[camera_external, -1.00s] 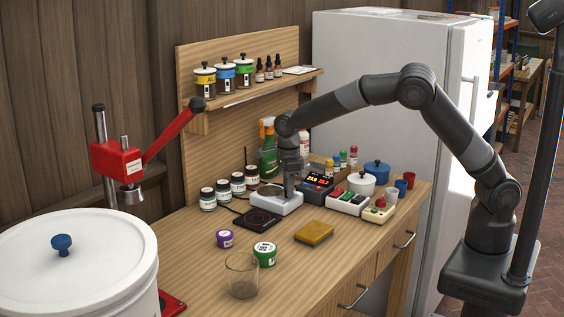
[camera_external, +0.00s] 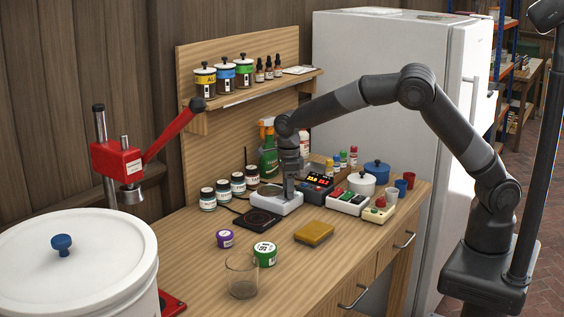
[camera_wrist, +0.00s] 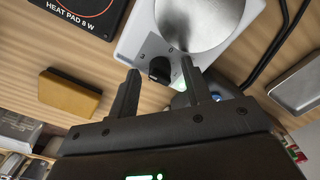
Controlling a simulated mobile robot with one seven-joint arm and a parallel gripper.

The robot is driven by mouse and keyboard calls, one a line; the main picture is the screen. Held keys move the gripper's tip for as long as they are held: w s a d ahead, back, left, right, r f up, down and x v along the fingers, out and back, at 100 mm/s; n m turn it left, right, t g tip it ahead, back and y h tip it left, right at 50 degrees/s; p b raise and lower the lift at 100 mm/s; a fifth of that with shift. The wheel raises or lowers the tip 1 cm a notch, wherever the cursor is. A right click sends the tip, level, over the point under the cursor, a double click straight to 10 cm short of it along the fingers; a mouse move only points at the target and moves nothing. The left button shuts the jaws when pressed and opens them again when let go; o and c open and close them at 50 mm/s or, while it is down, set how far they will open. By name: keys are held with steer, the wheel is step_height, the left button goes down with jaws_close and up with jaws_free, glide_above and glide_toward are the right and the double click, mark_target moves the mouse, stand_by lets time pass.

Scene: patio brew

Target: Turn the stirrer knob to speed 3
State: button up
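The stirrer is a white box (camera_external: 283,207) at the back of the bench, under my gripper (camera_external: 289,197). In the wrist view the stirrer (camera_wrist: 134,38) has a round grey top plate (camera_wrist: 192,16) and a black knob (camera_wrist: 159,70) on its front panel. A small light mark shows on the knob. In the wrist view my gripper (camera_wrist: 160,66) is open, with one finger on each side of the knob and visible gaps between. The external view hides the knob behind my gripper.
A black heat pad (camera_external: 259,218) lies left of the stirrer, and white-labelled jars (camera_external: 223,189) stand behind. A red-display device (camera_external: 318,184) and a button box (camera_external: 347,202) are close on the right. A yellow block (camera_external: 314,233) lies in front. A dark cable (camera_wrist: 280,45) runs beside the stirrer.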

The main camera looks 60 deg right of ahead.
step_height(320, 180, up, 11)
stand_by(0.7)
steer(key=shift+f, duration=0.1)
steer(key=s+d+r+n+t+y, duration=0.1)
steer(key=s+d+r+n, duration=0.45)
steer(key=s+d, duration=0.25)
steer(key=s+d+r+n+t+y, duration=0.1)
steer(key=s+d+r+n, duration=0.4)
steer(key=s+d+n, duration=0.25)
steer(key=s+d+f+n+t+h, duration=0.1)
steer(key=s+d+n, duration=0.2)
steer(key=s+n, duration=0.3)
steer(key=s+d+f+n+t+h, duration=0.1)
steer(key=s+n, duration=0.6)
steer(key=s, duration=0.8)
steer(key=shift+d+f+n+t, duration=0.3)
steer(key=shift+d+f+t, duration=0.5)
steer(key=shift+d, duration=0.45)
